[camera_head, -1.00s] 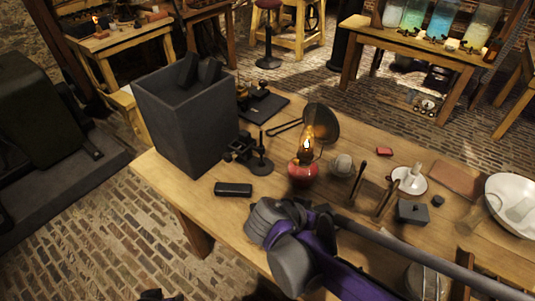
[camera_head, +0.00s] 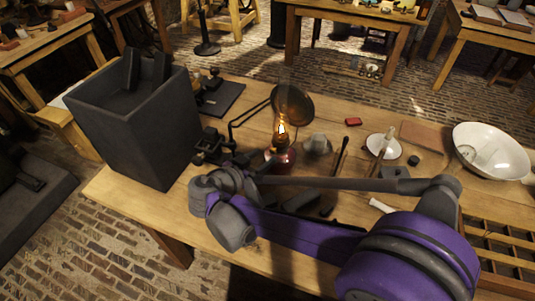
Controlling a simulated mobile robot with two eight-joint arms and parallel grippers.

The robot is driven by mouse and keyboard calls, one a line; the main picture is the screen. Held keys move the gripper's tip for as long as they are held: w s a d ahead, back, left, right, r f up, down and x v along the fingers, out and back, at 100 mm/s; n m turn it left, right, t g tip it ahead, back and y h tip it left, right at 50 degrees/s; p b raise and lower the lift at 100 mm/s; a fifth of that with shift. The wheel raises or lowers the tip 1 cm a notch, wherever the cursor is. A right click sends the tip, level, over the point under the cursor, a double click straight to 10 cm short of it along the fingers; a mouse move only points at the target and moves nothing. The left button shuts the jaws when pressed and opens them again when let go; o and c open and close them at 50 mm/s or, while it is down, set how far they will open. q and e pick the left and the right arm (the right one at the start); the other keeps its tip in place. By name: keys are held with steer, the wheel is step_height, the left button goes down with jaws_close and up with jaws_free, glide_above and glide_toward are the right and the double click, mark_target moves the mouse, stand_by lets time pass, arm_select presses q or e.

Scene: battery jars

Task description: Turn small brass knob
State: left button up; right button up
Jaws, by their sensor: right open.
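The oil lamp (camera_head: 280,158) has a red base and a lit flame. It stands mid-table with a round dark reflector (camera_head: 292,103) behind it. The small brass knob is too small to make out, and my arm covers part of the lamp's base. My right arm (camera_head: 300,229), grey and purple, crosses in front of the lamp, its bent joint at the table's near side. Dark parts that seem to be my right gripper (camera_head: 312,205) show behind the purple link, below the lamp; they hold nothing that I can see. My left gripper is not in view.
A tall dark open box (camera_head: 140,130) stands on the wooden table (camera_head: 120,195) at left. Dark fittings (camera_head: 210,147) lie between box and lamp. A white saucer (camera_head: 398,150), a small red block (camera_head: 353,122) and a white bowl (camera_head: 488,152) are on the right.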

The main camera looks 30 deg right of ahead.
mark_target(272, 151)
steer(key=shift+x, duration=2)
jaws_close()
